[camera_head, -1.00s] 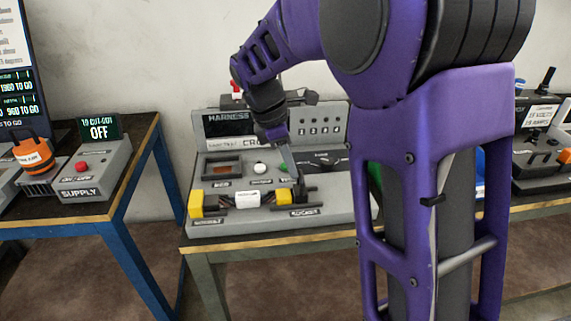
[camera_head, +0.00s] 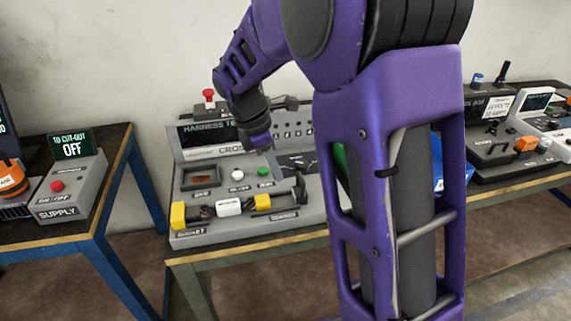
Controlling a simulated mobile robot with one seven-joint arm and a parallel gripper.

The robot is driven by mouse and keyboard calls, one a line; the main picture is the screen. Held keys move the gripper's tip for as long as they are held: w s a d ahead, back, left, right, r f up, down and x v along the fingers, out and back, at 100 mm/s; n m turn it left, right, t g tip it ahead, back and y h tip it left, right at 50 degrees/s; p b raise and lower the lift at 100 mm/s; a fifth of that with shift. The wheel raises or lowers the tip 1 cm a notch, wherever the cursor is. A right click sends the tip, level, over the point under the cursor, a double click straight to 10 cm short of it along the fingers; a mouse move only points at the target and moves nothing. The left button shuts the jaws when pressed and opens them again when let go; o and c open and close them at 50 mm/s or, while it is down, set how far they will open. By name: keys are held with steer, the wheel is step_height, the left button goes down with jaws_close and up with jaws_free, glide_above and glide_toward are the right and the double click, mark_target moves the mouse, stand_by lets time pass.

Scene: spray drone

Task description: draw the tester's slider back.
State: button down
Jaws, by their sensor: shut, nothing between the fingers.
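The harness tester (camera_head: 190,228) is a grey sloped-panel unit on the middle bench. Its slider shows at the front right as a black upright handle (camera_head: 299,188) on a dark bar. The handle stands apart from a yellow block (camera_head: 262,201) to its left. A white block (camera_head: 229,206) and another yellow block (camera_head: 178,215) lie further left in the same row. My gripper (camera_head: 272,174) points down over the panel, above and left of the handle and apart from it. It is shut and empty; its fingers look small and thin here.
A white button (camera_head: 237,173) and a green button (camera_head: 264,171) sit close below my gripper. A red-topped button (camera_head: 209,95) stands behind the tester. My own arm hides the tester's right side. A supply box (camera_head: 70,190) stands on the left bench.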

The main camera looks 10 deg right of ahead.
steer(key=p+v, duration=0.1)
steer(key=v, duration=0.9)
steer(key=shift+a, duration=0.15)
